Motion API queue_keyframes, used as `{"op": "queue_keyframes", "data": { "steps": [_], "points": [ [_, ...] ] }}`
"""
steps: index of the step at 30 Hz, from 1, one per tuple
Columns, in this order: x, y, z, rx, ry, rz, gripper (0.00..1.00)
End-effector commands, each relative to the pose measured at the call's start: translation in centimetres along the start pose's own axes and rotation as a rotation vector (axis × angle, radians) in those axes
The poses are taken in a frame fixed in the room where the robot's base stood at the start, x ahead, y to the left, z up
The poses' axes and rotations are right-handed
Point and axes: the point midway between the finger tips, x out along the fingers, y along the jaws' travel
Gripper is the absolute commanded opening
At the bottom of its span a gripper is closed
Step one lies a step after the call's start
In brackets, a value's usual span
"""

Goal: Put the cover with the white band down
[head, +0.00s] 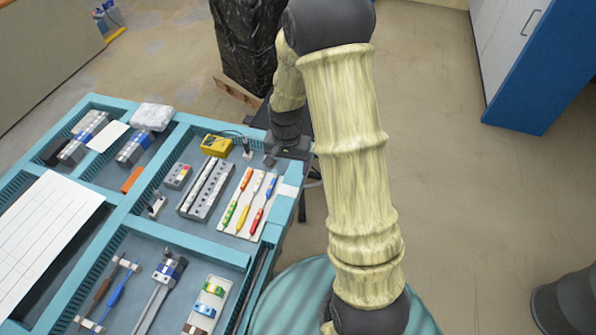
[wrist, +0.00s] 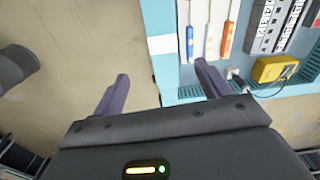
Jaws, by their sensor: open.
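My gripper (head: 284,150) is by the right edge of the teal bench, at the bench's upper right corner. In the wrist view its two fingers (wrist: 162,70) are wide apart with nothing between them.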

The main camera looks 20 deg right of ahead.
Motion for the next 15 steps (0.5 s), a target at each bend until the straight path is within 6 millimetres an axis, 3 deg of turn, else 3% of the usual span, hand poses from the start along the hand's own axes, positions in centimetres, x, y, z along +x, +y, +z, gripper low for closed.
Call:
{"op": "queue_keyframes", "data": {
  "steps": [6,15],
  "points": [
    [-5.8,2.1,3.5,-0.203,0.075,-0.033,0.76],
    [-10.9,5.8,9.4,-0.477,0.176,-0.056,0.76]
  ]
}}
